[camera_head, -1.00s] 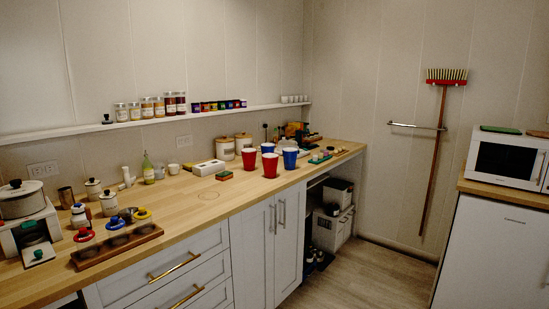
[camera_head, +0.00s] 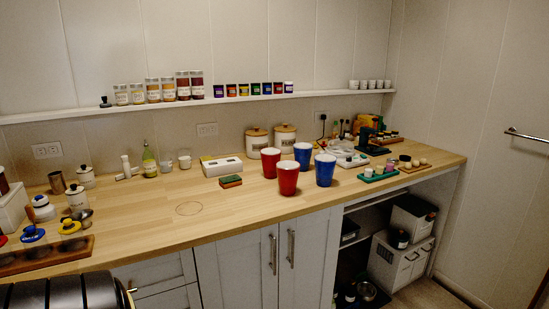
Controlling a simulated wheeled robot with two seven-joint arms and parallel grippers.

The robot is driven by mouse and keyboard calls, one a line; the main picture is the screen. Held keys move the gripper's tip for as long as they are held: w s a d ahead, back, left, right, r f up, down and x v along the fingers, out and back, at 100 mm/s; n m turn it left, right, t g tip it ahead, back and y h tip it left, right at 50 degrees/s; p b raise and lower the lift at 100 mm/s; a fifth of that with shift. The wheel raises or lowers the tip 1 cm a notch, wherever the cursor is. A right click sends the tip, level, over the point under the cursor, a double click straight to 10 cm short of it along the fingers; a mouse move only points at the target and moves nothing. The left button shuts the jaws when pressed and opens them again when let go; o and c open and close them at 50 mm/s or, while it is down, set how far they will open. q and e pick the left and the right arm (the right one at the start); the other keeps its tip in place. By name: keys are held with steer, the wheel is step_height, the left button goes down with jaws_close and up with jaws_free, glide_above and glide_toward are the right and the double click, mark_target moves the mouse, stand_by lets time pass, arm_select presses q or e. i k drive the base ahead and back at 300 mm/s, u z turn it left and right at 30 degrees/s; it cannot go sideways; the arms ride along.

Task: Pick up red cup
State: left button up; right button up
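Two red cups stand upright on the wooden counter. Neither of my grippers shows in view. A dark ribbed part, probably of my own arm, shows at the lower left.
A sponge (camera_head: 231,181) lies left of the front red cup, with a white box (camera_head: 221,166) behind it. Lidded canisters (camera_head: 285,138) stand behind the cups. The counter (camera_head: 220,205) is bare in front of the sponge. Cabinet doors are below.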

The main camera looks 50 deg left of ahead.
mark_target(269, 156)
steer(key=u, duration=0.85)
steer(key=i, duration=1.2)
steer(key=u, duration=1.25)
